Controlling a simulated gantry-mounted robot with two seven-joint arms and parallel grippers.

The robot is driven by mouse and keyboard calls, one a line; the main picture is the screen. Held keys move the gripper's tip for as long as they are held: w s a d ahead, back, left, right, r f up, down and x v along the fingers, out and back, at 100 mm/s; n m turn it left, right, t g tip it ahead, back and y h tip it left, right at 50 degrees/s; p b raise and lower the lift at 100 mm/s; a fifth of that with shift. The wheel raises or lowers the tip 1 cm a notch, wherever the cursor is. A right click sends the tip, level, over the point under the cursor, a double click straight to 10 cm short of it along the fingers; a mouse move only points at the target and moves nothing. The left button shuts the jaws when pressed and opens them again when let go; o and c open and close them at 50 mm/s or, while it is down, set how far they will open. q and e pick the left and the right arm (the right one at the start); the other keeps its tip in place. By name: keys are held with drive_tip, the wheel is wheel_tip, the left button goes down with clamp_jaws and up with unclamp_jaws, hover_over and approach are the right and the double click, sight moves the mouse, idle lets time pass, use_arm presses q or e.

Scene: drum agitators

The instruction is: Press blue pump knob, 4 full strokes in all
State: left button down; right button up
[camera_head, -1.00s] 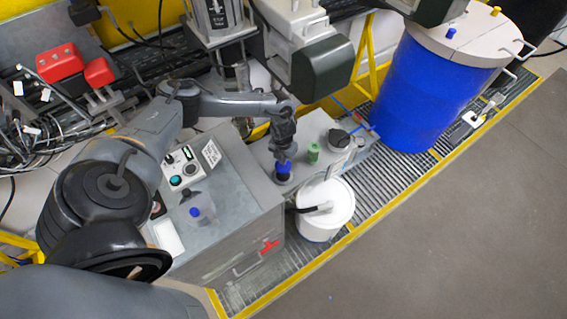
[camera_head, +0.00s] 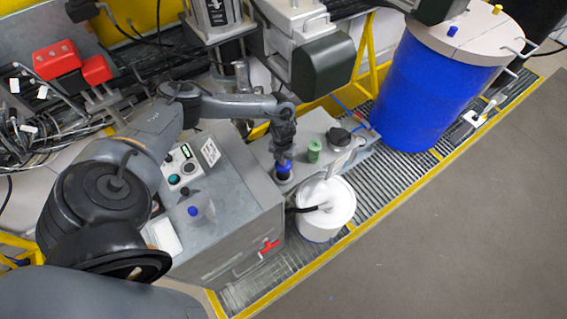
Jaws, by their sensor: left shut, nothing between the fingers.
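The blue pump knob (camera_head: 284,168) stands on the grey bench top, in the middle of the camera_head view. My left gripper (camera_head: 284,155) points down right above the knob with its fingers shut and empty. The fingertips appear to touch the knob's top, though the exact contact is too small to tell. The gripper hides part of the knob's upper side. My right gripper is not in view.
A green knob (camera_head: 314,151) and a black cap (camera_head: 338,137) stand right of the blue knob. A white bucket (camera_head: 325,212) is in front on the grating. A blue drum (camera_head: 425,95) stands right.

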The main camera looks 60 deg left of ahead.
use_arm(q)
drive_tip(key=shift+f+b, duration=1.1)
drive_tip(key=shift+f, duration=0.4)
drive_tip(key=shift+r, duration=0.1)
drive_tip(key=shift+r+p, duration=2.05)
drive_tip(key=shift+r, duration=0.25)
drive_tip(key=shift+f, duration=0.15)
drive_tip(key=shift+f+b, duration=2)
drive_tip(key=shift+f, duration=0.15)
drive_tip(key=shift+r, duration=0.15)
drive_tip(key=shift+r+p, duration=1.9)
drive_tip(key=shift+r, duration=0.25)
